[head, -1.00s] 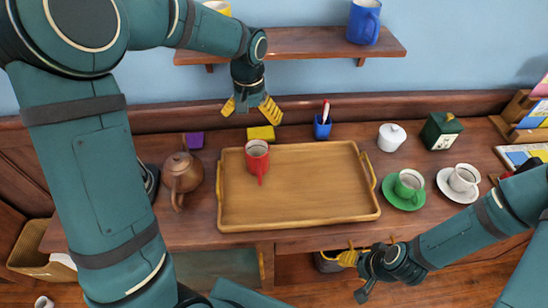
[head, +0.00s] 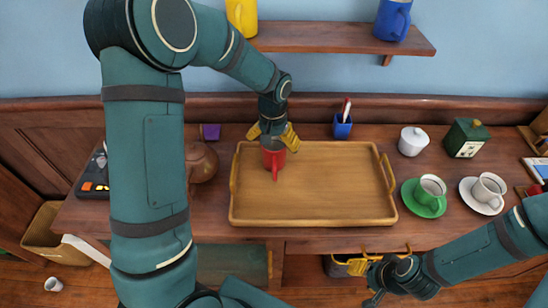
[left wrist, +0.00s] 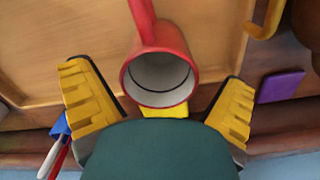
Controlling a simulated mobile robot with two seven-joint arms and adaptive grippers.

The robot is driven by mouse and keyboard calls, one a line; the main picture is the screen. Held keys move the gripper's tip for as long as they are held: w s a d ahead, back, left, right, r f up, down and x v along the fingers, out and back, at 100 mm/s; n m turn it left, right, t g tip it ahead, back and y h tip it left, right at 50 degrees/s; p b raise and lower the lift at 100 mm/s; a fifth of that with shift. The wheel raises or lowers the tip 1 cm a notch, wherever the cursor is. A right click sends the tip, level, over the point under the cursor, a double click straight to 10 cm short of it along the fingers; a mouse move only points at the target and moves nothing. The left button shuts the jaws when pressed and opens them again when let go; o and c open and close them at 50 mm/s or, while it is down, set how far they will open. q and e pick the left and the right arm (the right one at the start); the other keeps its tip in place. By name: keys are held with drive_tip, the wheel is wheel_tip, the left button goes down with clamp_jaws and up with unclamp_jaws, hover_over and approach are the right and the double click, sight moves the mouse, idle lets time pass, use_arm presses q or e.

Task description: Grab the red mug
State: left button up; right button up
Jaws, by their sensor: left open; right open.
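The red mug (head: 274,160) stands on the wooden tray (head: 310,212), near its back left corner, with its handle towards the front. My left gripper (head: 273,140) is over the back of the mug and hides part of it. In the left wrist view the red mug (left wrist: 160,72) looks empty, and the yellow fingers of my left gripper (left wrist: 160,105) are spread on either side of its near rim. I cannot tell whether they touch it. My right gripper (head: 386,260) is open and empty at the table's front edge, well away from the mug.
A copper teapot (head: 203,162) stands left of the tray, partly behind my left arm. A blue pen cup (head: 342,130) stands behind the tray. A green cup (head: 430,190) and a white cup (head: 488,190) on saucers stand to the right. A shelf (head: 330,38) is above.

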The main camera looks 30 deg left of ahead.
use_arm(q)
drive_tip(key=shift+f, duration=0.8)
drive_tip(key=c, duration=1.2)
drive_tip(key=shift+r, duration=0.15)
